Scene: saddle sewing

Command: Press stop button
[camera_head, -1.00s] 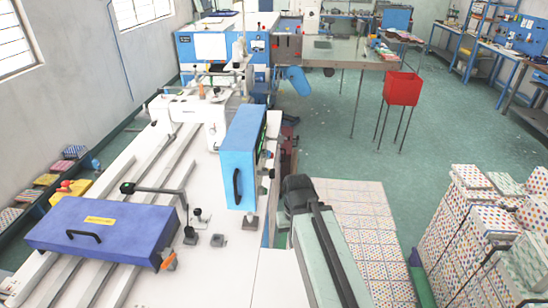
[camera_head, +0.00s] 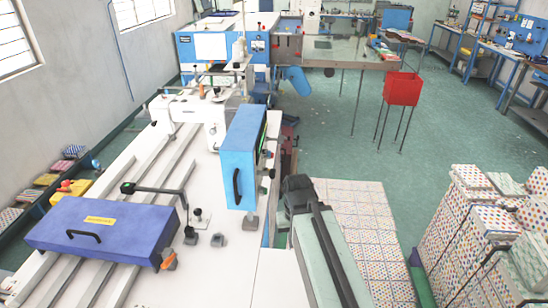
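No button clearly marked as stop can be made out. A small red-orange knob (camera_head: 66,185) sits on a yellow box (camera_head: 72,192) at the left, beyond the white table; I cannot tell whether it is the stop button. An orange lever-like part (camera_head: 168,259) is at the right end of the purple-blue box (camera_head: 100,230) on the table. A blue upright box (camera_head: 238,165) with a black handle stands on the table; its right face shows dark and green parts, too small to read. My gripper is not in view.
The white sewing table (camera_head: 210,270) with metal rails fills the left and centre. A pale green unit (camera_head: 322,262) with a black bar stands right of it. Stacked dotted boxes (camera_head: 470,235) are at the right. A red bin (camera_head: 402,88) on legs stands farther back. Green floor (camera_head: 345,155) between is clear.

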